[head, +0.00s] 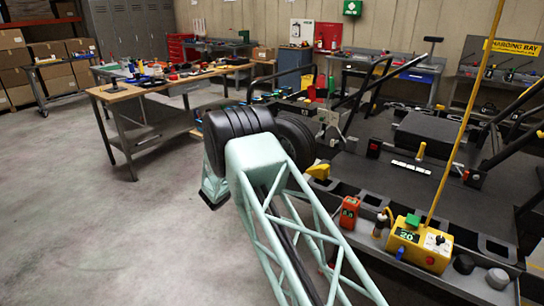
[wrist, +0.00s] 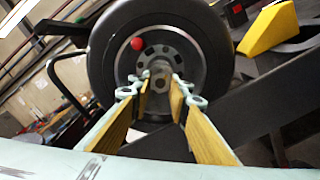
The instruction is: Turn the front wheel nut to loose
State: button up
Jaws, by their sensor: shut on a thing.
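The front wheel (wrist: 160,22) faces me in the wrist view, a black tyre with a dark rim and a ring of holes around its hub. The grey wheel nut (wrist: 159,70) is at the hub centre. My gripper (wrist: 161,88) points straight at the hub, its wood-coloured finger pads on either side of the nut. It is shut on the nut, though the exact contact is small and hard to see. A red knob (wrist: 138,44) sits on the rim, up and left of the nut. In the head view the tyre (head: 228,122) shows behind my arm, which hides my gripper and the nut.
A yellow wedge (wrist: 268,30) is right of the wheel. The dark kart stand (head: 400,185) fills the right side, with a yellow control box (head: 420,246) on its near edge. A workbench (head: 130,92) stands behind at the left. The floor at the left is clear.

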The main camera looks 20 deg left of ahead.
jog(key=shift+s+d+n+p, duration=0.15)
jog(key=shift+n+p, duration=1.6)
jog(key=shift+n, duration=2.65)
jog(key=shift+w+d+n+p, duration=0.15)
jog(key=shift+n+p, duration=1.55)
jog(key=shift+n, duration=2.7)
jog(key=shift+s, duration=0.1)
jog(key=o, duration=0.9)
